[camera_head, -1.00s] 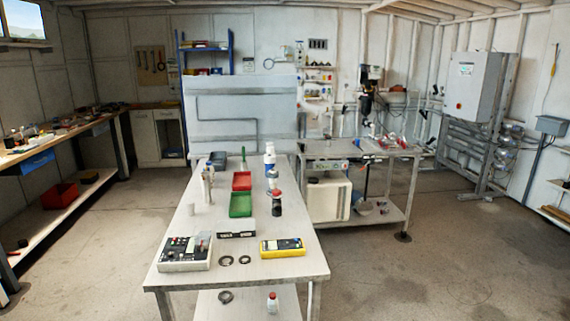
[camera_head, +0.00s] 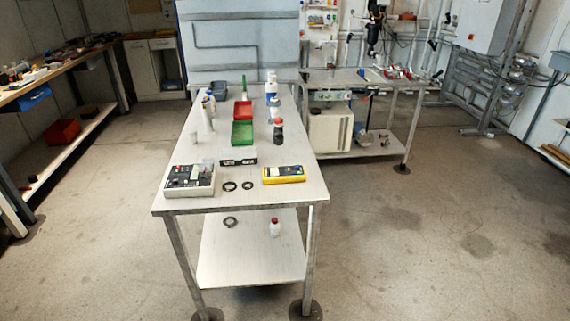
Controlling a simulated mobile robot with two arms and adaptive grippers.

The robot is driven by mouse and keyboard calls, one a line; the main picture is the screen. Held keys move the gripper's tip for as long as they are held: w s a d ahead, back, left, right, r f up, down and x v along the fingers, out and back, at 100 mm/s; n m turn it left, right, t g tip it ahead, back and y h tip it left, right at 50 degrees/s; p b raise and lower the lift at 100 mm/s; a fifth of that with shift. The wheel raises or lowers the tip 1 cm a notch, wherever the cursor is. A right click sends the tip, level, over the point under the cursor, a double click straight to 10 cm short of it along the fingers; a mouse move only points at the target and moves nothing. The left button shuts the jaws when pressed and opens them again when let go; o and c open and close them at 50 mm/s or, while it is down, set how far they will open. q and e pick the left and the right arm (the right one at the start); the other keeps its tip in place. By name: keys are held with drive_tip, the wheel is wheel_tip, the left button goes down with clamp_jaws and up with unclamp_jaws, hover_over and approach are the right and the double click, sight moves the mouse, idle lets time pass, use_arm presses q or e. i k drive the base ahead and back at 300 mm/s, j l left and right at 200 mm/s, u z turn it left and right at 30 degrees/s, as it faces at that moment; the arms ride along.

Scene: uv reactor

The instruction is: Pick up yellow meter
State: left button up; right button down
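The yellow meter (camera_head: 284,175) lies flat near the front right corner of the long metal table (camera_head: 240,199) in the head view. It has a yellow body with a dark face and display. Nothing covers it. Neither of my grippers shows in the view.
A grey instrument box (camera_head: 190,180) sits at the table's front left, with two dark rings (camera_head: 230,186) between it and the meter. Behind are a small black-and-white block (camera_head: 239,159), green bin (camera_head: 242,133), red bin (camera_head: 243,110) and bottles (camera_head: 278,131). Floor (camera_head: 420,250) in front and right is clear.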

sight(279, 173)
drive_tip(key=i+l+z, duration=0.2)
drive_tip(key=z, duration=0.2)
drive_tip(key=i+z, duration=0.35)
drive_tip(key=i+l+z, duration=0.1)
drive_tip(key=z, duration=0.3)
drive_tip(key=i+j+z, duration=0.1)
drive_tip(key=i+z, duration=0.45)
drive_tip(key=i, duration=0.85)
drive_tip(key=i+j+u, duration=0.15)
drive_tip(key=i+u, duration=0.55)
drive_tip(key=u, duration=0.15)
drive_tip(key=i+l+u, duration=0.1)
drive_tip(key=i+u, duration=0.35)
drive_tip(key=i+l+u, duration=0.2)
drive_tip(key=u, duration=0.25)
drive_tip(key=i+u, duration=0.3)
drive_tip(key=u, duration=0.15)
drive_tip(key=i+l+u, duration=0.1)
drive_tip(key=i+u, duration=0.15)
drive_tip(key=u, duration=0.2)
drive_tip(key=i+l+u, duration=0.2)
drive_tip(key=u, duration=0.2)
drive_tip(key=i+l+u, duration=0.25)
drive_tip(key=u, duration=0.2)
drive_tip(key=i+l+u, duration=0.2)
drive_tip(key=l+u, duration=0.25)
drive_tip(key=j, duration=0.1)
